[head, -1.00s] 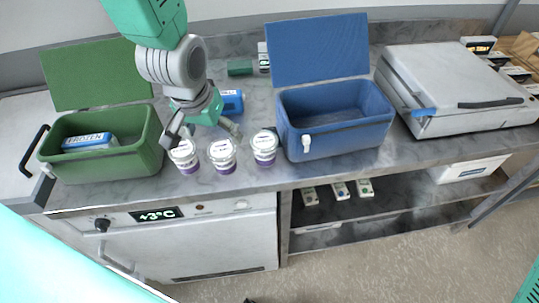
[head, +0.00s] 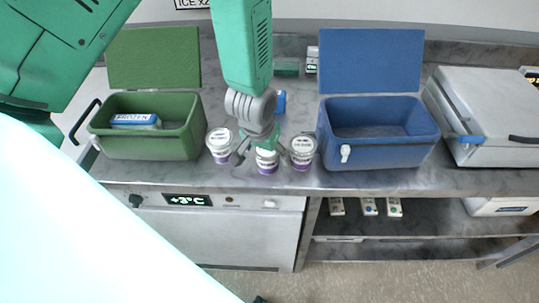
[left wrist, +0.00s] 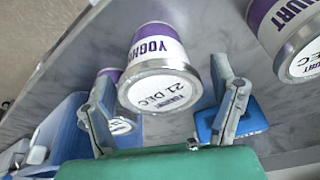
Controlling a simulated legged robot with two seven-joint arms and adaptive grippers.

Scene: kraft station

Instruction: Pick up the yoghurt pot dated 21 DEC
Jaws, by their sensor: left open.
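Three white yoghurt pots with purple bands stand in a row on the counter. The middle pot (head: 267,162) is partly hidden by my left gripper (head: 259,152) in the head view. In the left wrist view this pot (left wrist: 158,60) shows "21 DEC" on its lid. My left gripper (left wrist: 164,85) is open, with one finger on each side of that pot; I cannot tell whether they touch it. The left pot (head: 220,146) also shows in the wrist view (left wrist: 290,38), its lid partly readable as "DEC". The right pot (head: 302,153) is partly behind a finger in the wrist view (left wrist: 120,126).
An open green box (head: 150,145) with a frozen pack (head: 135,121) stands left of the pots. An open blue box (head: 378,150) stands close on the right. A blue pack (head: 281,101) lies behind them. A grey case (head: 490,115) is far right.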

